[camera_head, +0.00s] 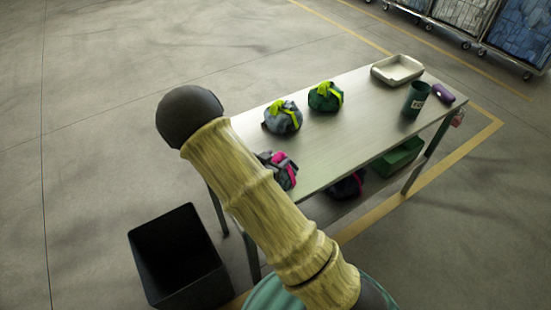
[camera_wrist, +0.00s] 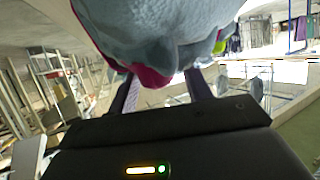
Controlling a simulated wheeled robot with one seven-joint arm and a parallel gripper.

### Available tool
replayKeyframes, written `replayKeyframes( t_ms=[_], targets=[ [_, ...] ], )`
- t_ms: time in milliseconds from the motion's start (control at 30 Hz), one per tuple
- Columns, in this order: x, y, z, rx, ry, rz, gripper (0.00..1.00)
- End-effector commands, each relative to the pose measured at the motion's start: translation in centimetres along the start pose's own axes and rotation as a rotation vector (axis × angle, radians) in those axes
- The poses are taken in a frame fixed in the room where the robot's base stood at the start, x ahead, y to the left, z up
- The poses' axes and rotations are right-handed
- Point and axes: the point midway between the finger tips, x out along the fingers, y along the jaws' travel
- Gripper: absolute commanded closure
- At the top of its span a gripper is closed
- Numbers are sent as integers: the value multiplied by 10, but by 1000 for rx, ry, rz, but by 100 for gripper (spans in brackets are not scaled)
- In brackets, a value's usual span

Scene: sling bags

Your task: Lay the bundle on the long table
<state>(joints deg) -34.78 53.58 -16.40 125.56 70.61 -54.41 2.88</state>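In the wrist view a grey-blue bundle (camera_wrist: 160,30) with magenta at its underside fills the top middle. My gripper (camera_wrist: 163,88) has its two dark fingers reaching up to it, with the magenta part between them; it looks shut on the bundle. The long table (camera_head: 365,125) stands across the middle of the head view. A grey bundle with a magenta strap (camera_head: 289,174) shows at its near left end, partly hidden by my sleeved arm; I cannot tell whether it is the held one. My gripper is hidden in the head view.
On the table are a grey bundle (camera_head: 282,119) and a green bundle (camera_head: 324,99), both with yellow-green ties, a pale tray (camera_head: 398,69), a green cup (camera_head: 416,99) and a purple case (camera_head: 443,93). A black bin (camera_head: 180,257) stands left. The tabletop's middle is clear.

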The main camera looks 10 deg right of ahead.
Motion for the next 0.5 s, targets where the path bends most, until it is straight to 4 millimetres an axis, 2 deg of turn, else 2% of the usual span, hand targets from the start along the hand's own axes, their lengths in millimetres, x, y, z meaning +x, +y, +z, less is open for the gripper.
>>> replayKeyframes(
  t_ms=[300,500],
  targets=[
    [-1,1,-4,2,0,2,50],
    [-26,0,-2,2,-1,-2,50]
  ],
)
